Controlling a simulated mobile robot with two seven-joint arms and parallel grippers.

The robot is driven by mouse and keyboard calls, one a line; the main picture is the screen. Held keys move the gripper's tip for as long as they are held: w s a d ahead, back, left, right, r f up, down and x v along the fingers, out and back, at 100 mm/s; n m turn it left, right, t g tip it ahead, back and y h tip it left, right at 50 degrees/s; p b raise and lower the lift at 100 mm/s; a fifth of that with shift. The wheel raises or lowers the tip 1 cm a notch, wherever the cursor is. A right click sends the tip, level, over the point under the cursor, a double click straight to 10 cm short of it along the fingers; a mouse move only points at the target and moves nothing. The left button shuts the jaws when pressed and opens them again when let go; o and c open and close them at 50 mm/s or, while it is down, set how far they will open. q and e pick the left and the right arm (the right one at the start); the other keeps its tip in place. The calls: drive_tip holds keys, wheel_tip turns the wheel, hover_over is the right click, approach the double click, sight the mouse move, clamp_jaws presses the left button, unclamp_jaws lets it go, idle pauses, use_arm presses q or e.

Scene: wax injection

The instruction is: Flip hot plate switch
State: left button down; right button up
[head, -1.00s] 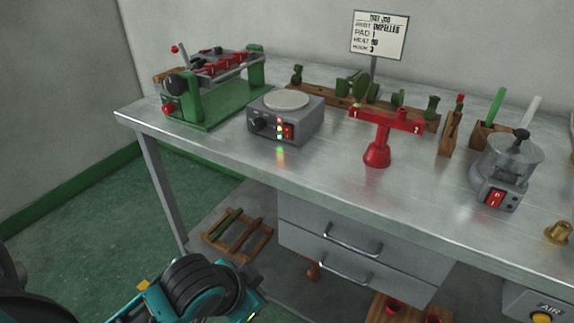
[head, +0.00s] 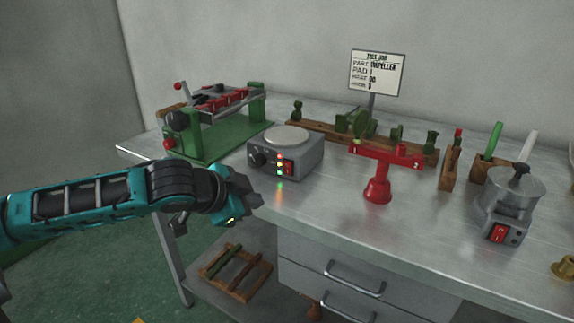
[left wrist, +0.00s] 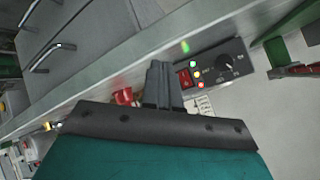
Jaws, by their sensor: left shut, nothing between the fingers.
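The hot plate (head: 300,158) is a grey box with a pale round top, standing on the bench near its front edge. Its front has a black knob (head: 259,158), a column of small lit lamps and a red rocker switch (head: 288,167). The switch also shows in the left wrist view (left wrist: 184,78), with the knob (left wrist: 229,67) beside it. My left gripper (head: 254,199) is shut and empty, at the bench's front edge, in front of and left of the switch and apart from it. In the left wrist view its fingers (left wrist: 160,82) point toward the switch area. My right gripper is not in view.
A green clamp machine (head: 215,130) stands left of the hot plate. A red stand (head: 378,185) and a grey pot with its own red switch (head: 498,233) stand to the right. Drawers (head: 340,280) are below. Bare bench lies in front of the hot plate.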

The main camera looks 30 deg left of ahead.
sight(287, 168)
use_arm(q)
drive_tip(key=shift+w+r, duration=0.1)
drive_tip(key=shift+r, duration=0.05)
drive_tip(key=w, duration=0.2)
drive_tip(key=w+p, duration=0.1)
drive_tip(key=w, duration=0.1)
drive_tip(key=w+r, duration=0.1)
drive_tip(key=w, duration=0.1)
drive_tip(key=shift+w+r+p, duration=0.1)
drive_tip(key=shift+w+p, duration=0.65)
drive_tip(key=shift+w, duration=0.55)
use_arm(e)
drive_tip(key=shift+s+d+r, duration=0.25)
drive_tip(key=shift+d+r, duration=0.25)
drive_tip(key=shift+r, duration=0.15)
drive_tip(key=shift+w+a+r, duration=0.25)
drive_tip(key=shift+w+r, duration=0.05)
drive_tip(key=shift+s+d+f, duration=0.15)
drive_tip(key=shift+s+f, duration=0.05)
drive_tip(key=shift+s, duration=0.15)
